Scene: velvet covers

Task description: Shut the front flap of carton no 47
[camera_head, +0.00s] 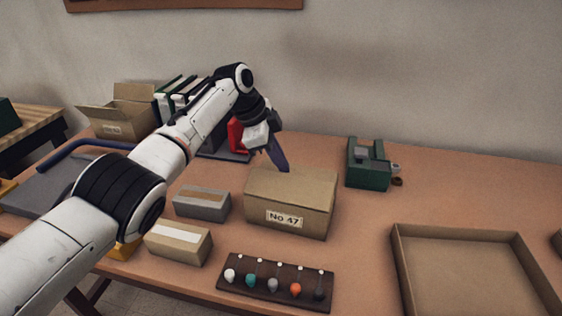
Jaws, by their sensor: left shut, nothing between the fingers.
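Carton no 47 (315,219) is a brown cardboard box near the middle of the table, with a white "No 47" label on its front. Its top looks covered by cardboard, with no open inside visible; I cannot tell whether the front flap lies fully flat. My left gripper (283,167) reaches over from the left with its dark blue fingers pointing down, shut and empty. The fingertips are at the carton's back top edge; whether they touch it is unclear. My right gripper is not in view.
A grey box (202,204) and a tan box (178,244) stand left of the carton. A dark rack of coloured knobs (262,287) lies in front. A green device (368,168) and a shallow cardboard tray (399,262) are at right. An open carton (122,112) stands back left.

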